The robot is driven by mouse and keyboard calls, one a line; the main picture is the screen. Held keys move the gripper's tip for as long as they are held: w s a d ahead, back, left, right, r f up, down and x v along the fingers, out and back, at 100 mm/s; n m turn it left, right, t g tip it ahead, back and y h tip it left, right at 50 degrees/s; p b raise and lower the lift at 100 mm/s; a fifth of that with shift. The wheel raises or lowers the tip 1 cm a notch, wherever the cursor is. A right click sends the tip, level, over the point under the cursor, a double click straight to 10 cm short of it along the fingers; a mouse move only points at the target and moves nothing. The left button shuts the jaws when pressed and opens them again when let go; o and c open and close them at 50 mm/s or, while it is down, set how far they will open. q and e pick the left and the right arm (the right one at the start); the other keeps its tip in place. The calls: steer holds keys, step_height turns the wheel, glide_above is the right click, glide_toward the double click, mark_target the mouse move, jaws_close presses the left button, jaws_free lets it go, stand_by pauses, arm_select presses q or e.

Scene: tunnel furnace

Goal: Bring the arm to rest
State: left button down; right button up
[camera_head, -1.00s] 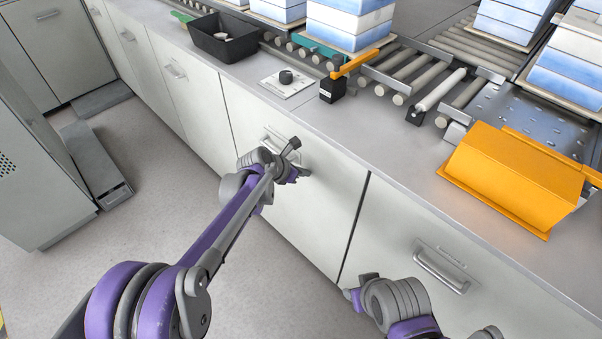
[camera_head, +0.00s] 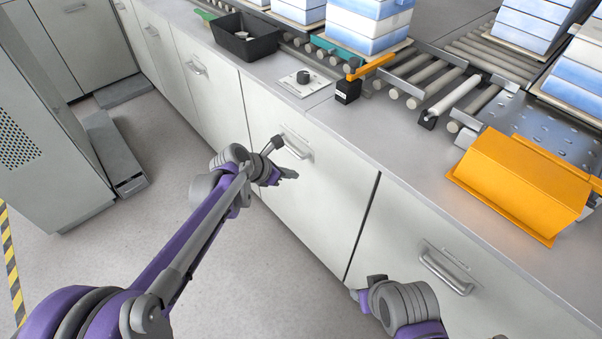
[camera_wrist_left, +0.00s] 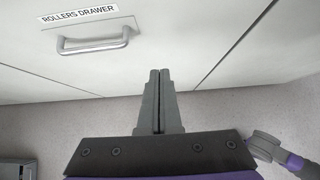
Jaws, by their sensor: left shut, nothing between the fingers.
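My left gripper (camera_head: 289,175) is in front of the white drawer fronts, below and apart from a drawer handle (camera_head: 297,146). In the left wrist view its two fingers (camera_wrist_left: 159,75) are pressed together with nothing between them. That view also shows a handle (camera_wrist_left: 93,44) under a "ROLLERS DRAWER" label, up and left of the fingertips. My right gripper (camera_head: 362,294) is low in the head view, near the cabinet front. It is small and partly hidden, so its jaws cannot be made out.
A grey counter carries a black bin (camera_head: 246,38), a knob panel (camera_head: 303,81), a roller conveyor (camera_head: 425,75) with blue-white stacks and an orange cover (camera_head: 520,180). Another drawer handle (camera_head: 446,270) is at lower right. A grey cabinet (camera_head: 55,130) stands left.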

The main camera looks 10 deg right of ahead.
arm_select(q)
steer(key=s+a+r+m+y, duration=0.3)
steer(key=s+a+m, duration=0.85)
steer(key=s, duration=0.35)
steer(key=s+a+f+m+y, duration=0.2)
steer(key=s+a+f+m, duration=0.1)
steer(key=s+a+m, duration=0.5)
steer(key=s+a+f+m+y, duration=0.25)
steer(key=s+m, duration=0.35)
steer(key=s, duration=0.5)
step_height(320, 180, up, 18)
steer(key=w+p, duration=0.2)
steer(key=p, duration=1.3)
steer(key=shift+w+a+f+n+p, duration=0.2)
steer(key=shift+w+a+n+p, duration=0.1)
steer(key=shift+w+n+p, duration=0.1)
arm_select(e)
step_height(320, 180, up, 18)
steer(key=w, duration=0.2)
steer(key=shift+t, duration=0.4)
arm_select(q)
steer(key=shift+s, duration=0.1)
arm_select(e)
steer(key=shift+s, duration=0.1)
